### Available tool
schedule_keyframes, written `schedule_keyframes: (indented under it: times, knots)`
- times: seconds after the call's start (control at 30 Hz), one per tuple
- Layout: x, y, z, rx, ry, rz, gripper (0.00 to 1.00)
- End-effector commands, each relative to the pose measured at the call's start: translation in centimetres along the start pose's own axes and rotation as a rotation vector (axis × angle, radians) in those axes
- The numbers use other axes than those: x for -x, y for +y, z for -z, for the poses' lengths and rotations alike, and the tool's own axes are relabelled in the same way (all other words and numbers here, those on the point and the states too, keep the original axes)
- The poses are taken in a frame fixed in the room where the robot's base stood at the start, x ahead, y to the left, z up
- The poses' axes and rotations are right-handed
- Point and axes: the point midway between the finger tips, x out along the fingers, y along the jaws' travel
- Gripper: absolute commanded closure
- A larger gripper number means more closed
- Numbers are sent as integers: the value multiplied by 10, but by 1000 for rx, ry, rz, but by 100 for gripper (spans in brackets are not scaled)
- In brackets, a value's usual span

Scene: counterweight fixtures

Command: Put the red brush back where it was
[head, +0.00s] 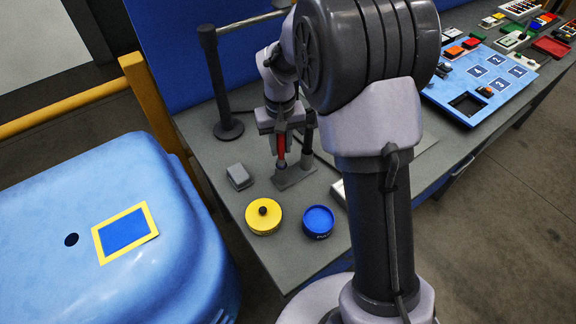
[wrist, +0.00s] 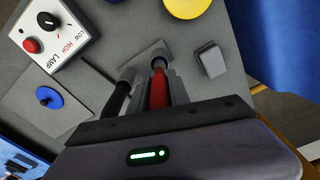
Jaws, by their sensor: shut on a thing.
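The red brush (head: 281,146) is held upright in my gripper (head: 281,135), over the left part of a small grey stand (head: 296,176). Its dark lower end is close to the stand; whether it touches cannot be told. A dark post (head: 307,150) rises from the stand just right of the brush. In the wrist view the red brush (wrist: 158,90) lies between the fingers of my gripper (wrist: 165,85), with the dark post (wrist: 116,98) to its left and the grey stand (wrist: 148,55) beyond. The fingers hide part of the brush.
A tall dark post (head: 218,85) with a bar stands behind left. A lamp control box (wrist: 45,35) is in the wrist view.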

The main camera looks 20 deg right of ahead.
Motion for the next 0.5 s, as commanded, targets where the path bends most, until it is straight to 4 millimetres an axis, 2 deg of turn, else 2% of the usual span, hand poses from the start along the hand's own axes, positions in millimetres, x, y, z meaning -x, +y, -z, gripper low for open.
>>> schedule_keyframes:
  times: [0.23,0.5]
  knots:
    - [-50,0,-2,0,-2,0,100]
    - [-51,0,-2,1,0,-1,100]
